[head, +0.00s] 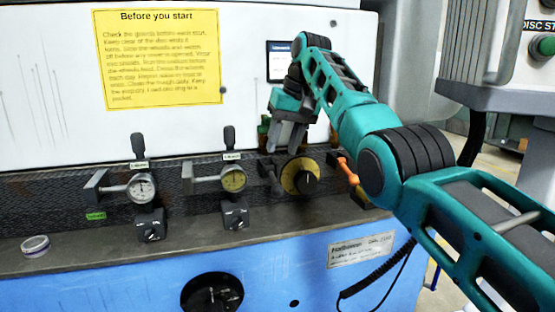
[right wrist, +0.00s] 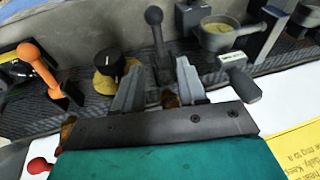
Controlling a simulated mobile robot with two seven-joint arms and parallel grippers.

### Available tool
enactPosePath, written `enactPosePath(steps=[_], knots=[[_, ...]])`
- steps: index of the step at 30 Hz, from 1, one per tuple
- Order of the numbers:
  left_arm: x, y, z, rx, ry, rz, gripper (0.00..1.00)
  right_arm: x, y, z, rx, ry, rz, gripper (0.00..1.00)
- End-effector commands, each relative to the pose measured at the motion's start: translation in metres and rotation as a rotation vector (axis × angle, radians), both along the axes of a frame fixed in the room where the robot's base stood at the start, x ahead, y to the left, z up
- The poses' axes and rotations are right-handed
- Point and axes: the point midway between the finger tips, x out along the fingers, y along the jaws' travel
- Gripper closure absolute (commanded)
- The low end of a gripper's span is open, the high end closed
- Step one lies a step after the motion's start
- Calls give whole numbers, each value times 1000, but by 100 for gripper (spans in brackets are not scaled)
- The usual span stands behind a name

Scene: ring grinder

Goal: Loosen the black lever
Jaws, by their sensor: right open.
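The black lever (right wrist: 156,45) has a round ball end and stands on the dark rail, left of the yellow dial in the head view, where it also shows as a dark handle (head: 268,174). My right gripper (head: 284,148) is open above it. In the right wrist view the two grey fingers of the gripper (right wrist: 158,68) point at the lever, which appears between and beyond their tips. I cannot tell whether either finger touches it. My left gripper is not in view.
A yellow dial (head: 301,177) with a black knob and an orange lever (head: 346,170) sit close by on the right.

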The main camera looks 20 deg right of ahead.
Motion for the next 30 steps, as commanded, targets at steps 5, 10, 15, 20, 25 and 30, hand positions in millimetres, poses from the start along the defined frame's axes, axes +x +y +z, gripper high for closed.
enactPosePath(steps=[5, 10, 15, 20, 25, 30], knots=[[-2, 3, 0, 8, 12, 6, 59, -8, -6, 34, 0, 0, 1, 59], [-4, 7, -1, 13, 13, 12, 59, -12, -10, 48, 0, 1, 1, 59], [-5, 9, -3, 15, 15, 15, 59, -13, -10, 50, 0, 3, 2, 59], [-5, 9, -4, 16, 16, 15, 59, -13, -10, 50, 0, 2, 1, 59], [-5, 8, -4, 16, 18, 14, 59, -13, -10, 50, 0, 2, 1, 59], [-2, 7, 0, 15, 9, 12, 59, -13, -10, 50, 0, 2, 1, 59]])
